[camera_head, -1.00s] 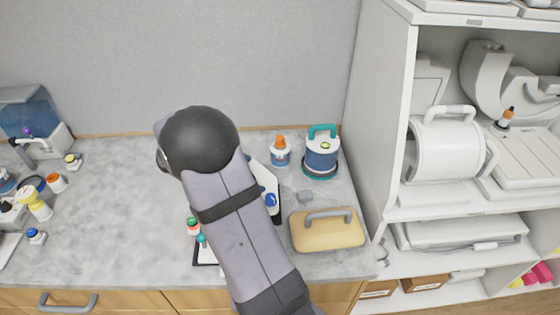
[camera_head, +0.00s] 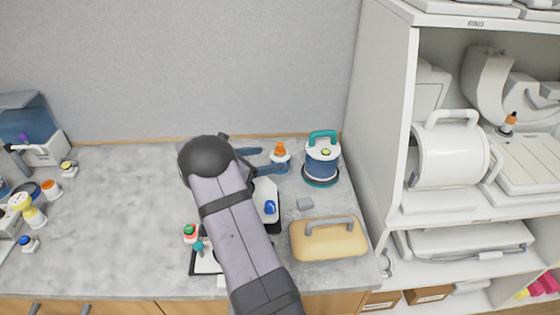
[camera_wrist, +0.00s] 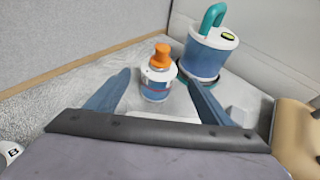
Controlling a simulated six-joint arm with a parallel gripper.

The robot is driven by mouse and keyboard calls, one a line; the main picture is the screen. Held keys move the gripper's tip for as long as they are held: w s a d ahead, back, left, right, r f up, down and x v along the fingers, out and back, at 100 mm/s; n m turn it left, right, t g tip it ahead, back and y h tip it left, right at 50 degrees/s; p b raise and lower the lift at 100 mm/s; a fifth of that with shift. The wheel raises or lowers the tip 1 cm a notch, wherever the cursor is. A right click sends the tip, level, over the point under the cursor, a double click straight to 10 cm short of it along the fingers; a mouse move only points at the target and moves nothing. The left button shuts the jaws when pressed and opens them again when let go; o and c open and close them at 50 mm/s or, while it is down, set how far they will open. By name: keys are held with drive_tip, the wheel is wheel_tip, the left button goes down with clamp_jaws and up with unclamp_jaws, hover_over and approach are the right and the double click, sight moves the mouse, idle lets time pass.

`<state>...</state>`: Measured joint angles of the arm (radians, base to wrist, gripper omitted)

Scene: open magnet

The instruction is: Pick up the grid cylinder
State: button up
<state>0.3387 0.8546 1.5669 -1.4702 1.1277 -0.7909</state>
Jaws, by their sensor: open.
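A small white and blue cylinder with an orange knob (camera_head: 280,157) stands upright on the counter near the back wall. To its right stands a larger blue and white cylinder with a teal handle (camera_head: 322,159). I cannot tell by a label which is the grid cylinder. My gripper (camera_head: 257,161) is open and empty, its blue fingers pointing at the orange-topped cylinder. In the wrist view that cylinder (camera_wrist: 156,84) shows between the open fingers (camera_wrist: 158,90), one on each side; contact does not show. The teal-handled cylinder (camera_wrist: 207,52) is beyond the right finger.
A tan case with a grey handle (camera_head: 328,240) and a small grey block (camera_head: 304,204) lie to the right. A white shelf unit (camera_head: 385,130) bounds the counter's right end. Several small bottles (camera_head: 32,217) stand at the left. The counter's middle left (camera_head: 120,210) is clear.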

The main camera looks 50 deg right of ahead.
sight(274, 157)
drive_tip(key=shift+d+p, duration=0.3)
drive_tip(key=shift+p, duration=0.05)
drive_tip(key=shift+p+x, duration=1.05)
drive_tip(key=shift+x, duration=1.2)
drive_tip(key=shift+f, duration=0.1)
drive_tip(key=c, duration=1.3)
